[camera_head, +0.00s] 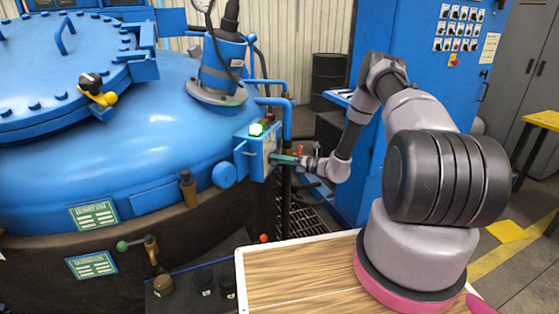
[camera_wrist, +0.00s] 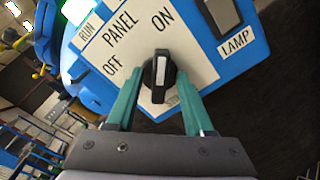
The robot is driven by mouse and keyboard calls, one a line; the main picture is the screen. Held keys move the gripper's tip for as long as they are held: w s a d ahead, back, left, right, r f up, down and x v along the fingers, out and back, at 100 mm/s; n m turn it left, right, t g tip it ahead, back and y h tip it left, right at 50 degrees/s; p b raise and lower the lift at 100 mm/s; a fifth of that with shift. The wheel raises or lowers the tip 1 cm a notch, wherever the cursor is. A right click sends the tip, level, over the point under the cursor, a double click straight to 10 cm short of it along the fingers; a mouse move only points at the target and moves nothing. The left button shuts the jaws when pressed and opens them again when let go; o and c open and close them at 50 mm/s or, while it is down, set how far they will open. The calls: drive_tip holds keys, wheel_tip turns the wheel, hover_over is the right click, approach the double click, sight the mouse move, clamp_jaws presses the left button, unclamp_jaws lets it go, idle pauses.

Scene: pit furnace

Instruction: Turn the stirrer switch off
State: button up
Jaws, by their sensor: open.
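The stirrer switch is a black rotary knob (camera_wrist: 159,77) with a white pointer line on a white panel plate. The pointer line stands towards the ON mark (camera_wrist: 162,17); the OFF mark (camera_wrist: 113,65) is to its left. A label under the knob is partly hidden. My gripper (camera_wrist: 157,82) has its green fingers open, one on each side of the knob; I cannot tell whether they touch it. In the head view my gripper (camera_head: 284,160) is at the face of the blue panel box (camera_head: 243,162), and the knob cannot be made out.
A lamp (camera_head: 256,130) glows green on top of the box. A black rocker marked LAMP (camera_wrist: 223,15) is close to the right finger. The blue furnace lid (camera_head: 55,60) fills the left; a blue cabinet (camera_head: 425,85) stands behind my arm.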

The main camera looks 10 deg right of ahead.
clamp_jaws()
drive_tip(key=shift+n, duration=0.3)
drive_tip(key=n, duration=1.7)
drive_tip(key=shift+s+a, duration=0.1)
drive_tip(key=shift+s, duration=0.1)
drive_tip(key=shift+n, duration=0.3)
